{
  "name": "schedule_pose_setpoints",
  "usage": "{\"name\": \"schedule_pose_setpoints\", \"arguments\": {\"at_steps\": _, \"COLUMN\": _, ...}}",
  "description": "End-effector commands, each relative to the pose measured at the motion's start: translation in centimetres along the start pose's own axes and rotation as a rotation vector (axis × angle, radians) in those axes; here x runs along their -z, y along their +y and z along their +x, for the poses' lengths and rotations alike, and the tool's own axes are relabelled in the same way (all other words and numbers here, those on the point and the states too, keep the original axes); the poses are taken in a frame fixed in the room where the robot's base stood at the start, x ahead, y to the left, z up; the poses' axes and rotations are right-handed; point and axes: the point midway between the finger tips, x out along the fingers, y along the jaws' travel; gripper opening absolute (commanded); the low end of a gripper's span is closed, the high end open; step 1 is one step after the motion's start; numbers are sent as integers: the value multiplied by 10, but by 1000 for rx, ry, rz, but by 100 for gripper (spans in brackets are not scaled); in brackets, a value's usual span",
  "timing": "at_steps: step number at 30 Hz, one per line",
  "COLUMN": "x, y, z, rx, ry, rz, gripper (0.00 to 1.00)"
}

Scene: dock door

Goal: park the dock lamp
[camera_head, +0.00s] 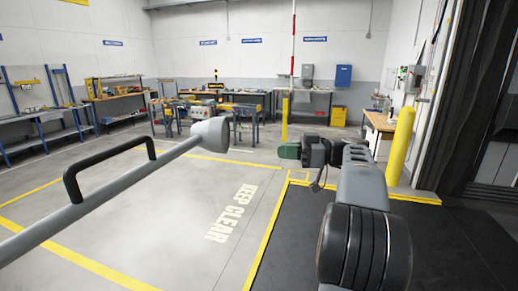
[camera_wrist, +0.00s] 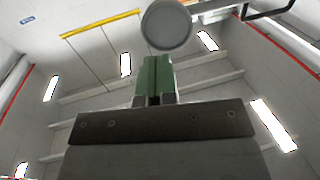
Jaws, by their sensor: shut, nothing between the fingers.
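The dock lamp has a pale grey bell-shaped head (camera_head: 209,134) at the end of a long grey arm (camera_head: 120,190) that runs in from the lower left. A black U-shaped handle (camera_head: 105,165) stands on that arm. In the wrist view the round lamp head (camera_wrist: 166,26) shows beyond my fingertips, with part of the black handle (camera_wrist: 268,10) at the upper right. My gripper (camera_head: 286,151), with green fingers, is right of the lamp head in the head view, apart from the handle. The green fingers are together in the wrist view (camera_wrist: 154,80), holding nothing.
A yellow bollard (camera_head: 400,145) stands at the right by the dark door opening (camera_head: 490,110). A black floor mat (camera_head: 440,240) lies below my arm. The floor marked KEEP CLEAR (camera_head: 232,212) is bare under the lamp. Workbenches (camera_head: 120,95) line the far walls.

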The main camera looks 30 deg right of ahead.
Motion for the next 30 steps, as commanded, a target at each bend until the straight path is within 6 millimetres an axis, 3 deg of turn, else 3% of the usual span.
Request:
{"name": "schedule_pose_setpoints", "arguments": {"at_steps": 18, "x": 4, "y": 0, "z": 105, "rx": 1, "ry": 4, "rz": -3, "gripper": 0}}
{"name": "schedule_pose_setpoints", "arguments": {"at_steps": 24, "x": 3, "y": 0, "z": 123, "rx": 0, "ry": 2, "rz": -4, "gripper": 0}}
{"name": "schedule_pose_setpoints", "arguments": {"at_steps": 30, "x": 1, "y": 0, "z": 130, "rx": -2, "ry": 2, "rz": -5, "gripper": 0}}
